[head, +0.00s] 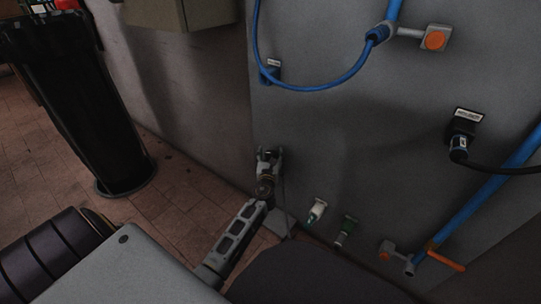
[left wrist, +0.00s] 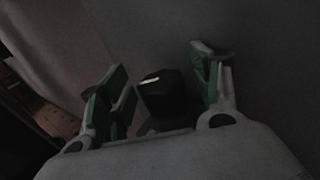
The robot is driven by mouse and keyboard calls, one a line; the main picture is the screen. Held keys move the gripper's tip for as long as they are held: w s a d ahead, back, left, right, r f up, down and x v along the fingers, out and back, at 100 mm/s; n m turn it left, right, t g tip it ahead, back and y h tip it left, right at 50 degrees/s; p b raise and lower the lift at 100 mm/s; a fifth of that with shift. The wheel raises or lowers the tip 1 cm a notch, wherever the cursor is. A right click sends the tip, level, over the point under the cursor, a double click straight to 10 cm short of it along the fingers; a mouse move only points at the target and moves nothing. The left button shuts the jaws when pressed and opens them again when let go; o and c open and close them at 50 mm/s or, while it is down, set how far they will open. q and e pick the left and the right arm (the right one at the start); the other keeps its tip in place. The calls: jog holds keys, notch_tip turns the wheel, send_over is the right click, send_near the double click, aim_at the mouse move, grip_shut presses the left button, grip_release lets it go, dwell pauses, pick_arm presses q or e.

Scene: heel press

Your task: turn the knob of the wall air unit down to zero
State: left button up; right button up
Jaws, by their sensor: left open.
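The knob (left wrist: 163,93) shows in the left wrist view as a dark, blocky shape with a short white mark near its top. My left gripper (left wrist: 157,88) is open, with one green-padded finger on each side of the knob. Both fingers look apart from it, though the dim light makes contact hard to judge. In the head view my left gripper (head: 331,220) shows as two green-tipped fingers low against the grey wall. I cannot make out the knob in the head view. My right gripper is in neither view.
Blue pipes (head: 487,195) with orange-handled valves run along the wall at right. A blue hose (head: 318,88) loops above the gripper. A labelled black socket (head: 464,130) with a cable is at right. A tall black cylinder (head: 95,125) stands on the brown tiled floor (head: 170,195) at left.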

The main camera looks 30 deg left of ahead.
pick_arm(q)
jog(key=shift+w, duration=0.1)
jog(key=c, duration=1)
jog(key=shift+c, duration=0.2)
jog(key=shift+n+g+y, duration=0.5)
jog(key=shift+n+y, duration=0.1)
jog(key=shift+y, duration=0.2)
jog(key=shift+r+n+g+y+p, duration=0.1)
jog(key=shift+n+g+y+p, duration=0.4)
jog(key=shift+n+g+y, duration=2.85)
jog(key=shift+n+g, duration=0.35)
jog(key=shift+g, duration=0.6)
jog(key=shift+n+g+y, duration=0.55)
jog(key=shift+n+g, duration=0.35)
jog(key=shift+g, duration=0.6)
jog(key=shift+n+g+b, duration=0.4)
jog(key=shift+n+g, duration=0.4)
jog(key=shift+g, duration=0.4)
